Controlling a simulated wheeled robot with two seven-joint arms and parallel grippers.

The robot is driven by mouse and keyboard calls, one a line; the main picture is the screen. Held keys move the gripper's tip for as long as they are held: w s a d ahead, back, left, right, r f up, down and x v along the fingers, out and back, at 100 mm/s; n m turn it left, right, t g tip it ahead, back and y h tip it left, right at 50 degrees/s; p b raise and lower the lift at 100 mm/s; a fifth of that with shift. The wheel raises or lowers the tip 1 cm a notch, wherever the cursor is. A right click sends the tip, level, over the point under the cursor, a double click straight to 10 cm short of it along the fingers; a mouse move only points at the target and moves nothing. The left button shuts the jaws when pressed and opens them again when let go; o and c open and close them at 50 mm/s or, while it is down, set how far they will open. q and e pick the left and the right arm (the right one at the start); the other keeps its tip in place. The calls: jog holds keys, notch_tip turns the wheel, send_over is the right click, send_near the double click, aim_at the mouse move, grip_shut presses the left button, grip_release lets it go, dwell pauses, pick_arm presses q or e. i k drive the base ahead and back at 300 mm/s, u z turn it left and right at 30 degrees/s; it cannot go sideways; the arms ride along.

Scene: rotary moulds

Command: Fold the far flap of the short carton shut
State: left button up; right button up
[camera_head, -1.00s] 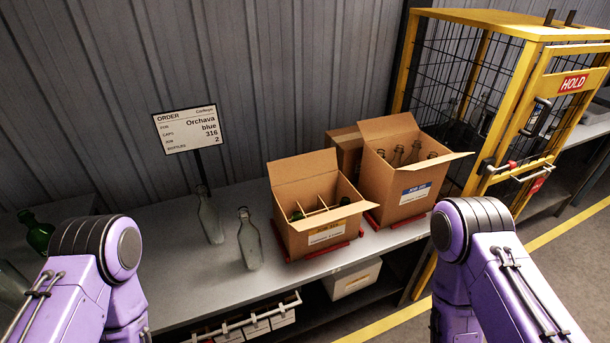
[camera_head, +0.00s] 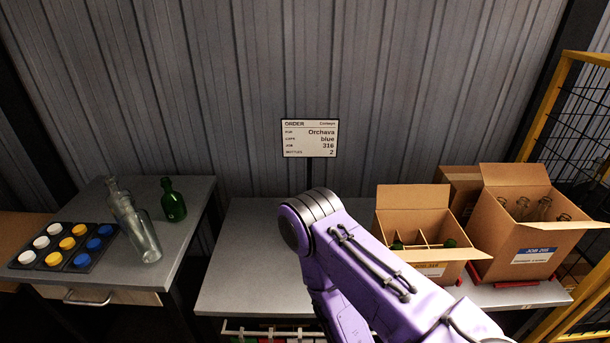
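The short carton (camera_head: 430,269) stands open on the bench at the right, the left one of two cartons. Its far flap (camera_head: 412,196) stands upright at the back edge. A front flap sticks out toward the lower right. Cardboard dividers and dark green bottle tops (camera_head: 449,243) show inside. The carton's lower front is partly hidden by my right arm. That arm crosses the middle of the view, well to the left of the flap at its bend. Its gripper is out of sight, and my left arm and gripper are not in the picture.
A taller open carton (camera_head: 525,235) with clear bottles stands right of the short carton, near a yellow cage (camera_head: 570,95). An order sign (camera_head: 310,138) stands behind the bench. The left table holds a cap tray (camera_head: 67,247), clear bottles (camera_head: 145,238) and a green bottle (camera_head: 173,200).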

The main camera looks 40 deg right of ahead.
aim_at(413, 197)
jog(key=u, duration=1.8)
jog(key=k, duration=2.9)
jog(key=z, duration=1.45)
